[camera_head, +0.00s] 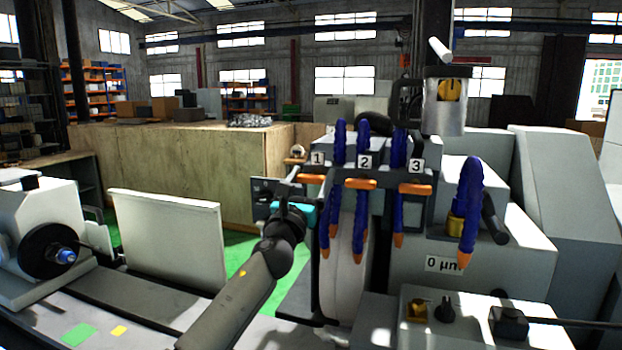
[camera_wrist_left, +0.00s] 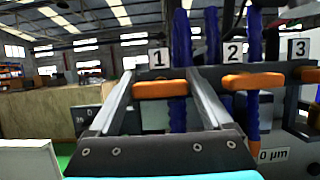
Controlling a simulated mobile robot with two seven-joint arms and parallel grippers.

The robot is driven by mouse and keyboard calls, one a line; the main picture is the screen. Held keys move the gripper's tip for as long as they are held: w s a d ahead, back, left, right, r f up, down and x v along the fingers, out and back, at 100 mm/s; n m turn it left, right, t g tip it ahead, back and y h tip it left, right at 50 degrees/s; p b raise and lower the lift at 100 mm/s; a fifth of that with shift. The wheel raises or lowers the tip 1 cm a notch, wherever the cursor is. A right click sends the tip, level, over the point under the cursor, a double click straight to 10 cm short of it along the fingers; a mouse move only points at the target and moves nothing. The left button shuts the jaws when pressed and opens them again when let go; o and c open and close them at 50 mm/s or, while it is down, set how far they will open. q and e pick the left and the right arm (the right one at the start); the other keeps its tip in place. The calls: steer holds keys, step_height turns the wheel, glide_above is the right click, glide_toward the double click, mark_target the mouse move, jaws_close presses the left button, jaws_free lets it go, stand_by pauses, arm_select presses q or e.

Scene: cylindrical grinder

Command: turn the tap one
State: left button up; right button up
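Tap one is an orange bar handle (camera_head: 311,178) below the label 1 on the grinder's coolant manifold. In the left wrist view the handle (camera_wrist_left: 160,90) lies crosswise and appears between the two fingers near their tips. My left gripper (camera_head: 295,172) is open and reaches up to the left end of this handle. In the left wrist view its fingers (camera_wrist_left: 160,75) stand apart on both sides of the handle. I cannot tell whether they touch it. My right gripper is not in view.
Tap two (camera_head: 360,184) and tap three (camera_head: 415,189) have similar orange handles to the right. Blue hoses with orange nozzles (camera_head: 361,228) hang close by, in front of the grinding wheel (camera_head: 343,265). A wooden partition (camera_head: 180,165) stands behind.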

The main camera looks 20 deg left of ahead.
arm_select(q)
steer(key=c, duration=0.9)
